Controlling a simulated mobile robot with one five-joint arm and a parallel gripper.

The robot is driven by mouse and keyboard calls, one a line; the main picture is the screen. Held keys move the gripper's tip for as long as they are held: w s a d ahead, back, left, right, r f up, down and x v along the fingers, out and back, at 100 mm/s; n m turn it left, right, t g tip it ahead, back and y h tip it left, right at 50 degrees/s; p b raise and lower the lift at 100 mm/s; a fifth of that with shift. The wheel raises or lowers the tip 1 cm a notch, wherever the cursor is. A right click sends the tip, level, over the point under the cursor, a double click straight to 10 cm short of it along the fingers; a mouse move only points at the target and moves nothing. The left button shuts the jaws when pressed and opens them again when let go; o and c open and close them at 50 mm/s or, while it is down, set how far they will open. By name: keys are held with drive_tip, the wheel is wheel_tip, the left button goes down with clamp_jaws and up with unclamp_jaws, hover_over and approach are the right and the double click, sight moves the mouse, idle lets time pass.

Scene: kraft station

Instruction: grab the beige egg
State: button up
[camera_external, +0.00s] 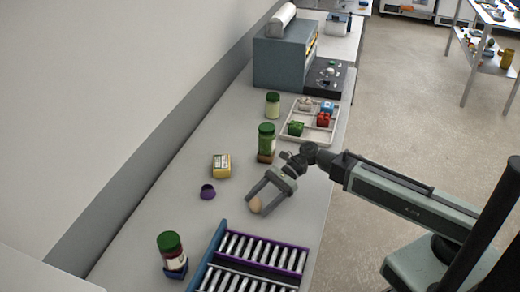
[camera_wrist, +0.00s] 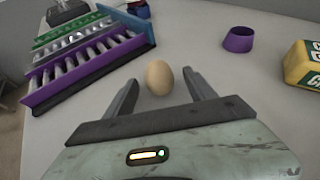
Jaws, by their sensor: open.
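The beige egg (camera_external: 255,204) lies on the grey counter. In the wrist view the egg (camera_wrist: 159,77) is just ahead of and between the tips of my two fingers. My gripper (camera_external: 262,201) is open, with one finger on each side of the egg. In the wrist view my gripper (camera_wrist: 160,85) shows a gap between each finger and the egg, and the egg appears not to be held.
A purple and blue rack (camera_external: 222,240) of silvery tubes stands near the egg. A purple cup (camera_external: 208,192), a yellow box (camera_external: 221,166) and green-lidded jars (camera_external: 267,138) stand around. A divided tray (camera_external: 296,132) is farther back. Bare counter surrounds the egg.

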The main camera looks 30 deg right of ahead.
drive_tip(key=c, duration=1.1)
drive_tip(key=shift+r, duration=0.15)
wheel_tip(320, 180, up, 10)
drive_tip(key=p, duration=1)
drive_tip(key=shift+r, duration=0.1)
drive_tip(key=shift+f, duration=0.2)
